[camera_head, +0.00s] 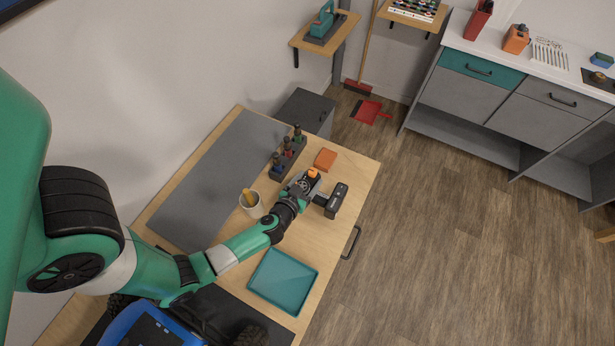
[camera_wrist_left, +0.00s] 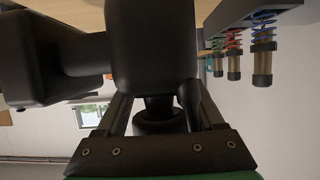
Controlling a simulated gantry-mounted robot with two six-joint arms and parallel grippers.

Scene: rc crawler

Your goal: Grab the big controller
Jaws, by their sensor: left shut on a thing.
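The black controller (camera_head: 337,200) is at the right side of the wooden table, at the end of my left arm. In the left wrist view the controller (camera_wrist_left: 150,45) fills the top middle, with a bulky dark part reaching to the left. My left gripper (camera_head: 301,190) is shut on it; the fingers (camera_wrist_left: 156,112) stand on either side of its narrower lower part in the wrist view. I cannot tell whether the controller touches the table. My right gripper is not in view.
A dark rack (camera_head: 288,158) of shock absorbers and an orange box (camera_head: 325,159) stand behind the gripper. A cup (camera_head: 251,204) is beside my arm, and a teal tray (camera_head: 283,281) lies nearer. A grey mat (camera_head: 215,185) covers the left part of the table.

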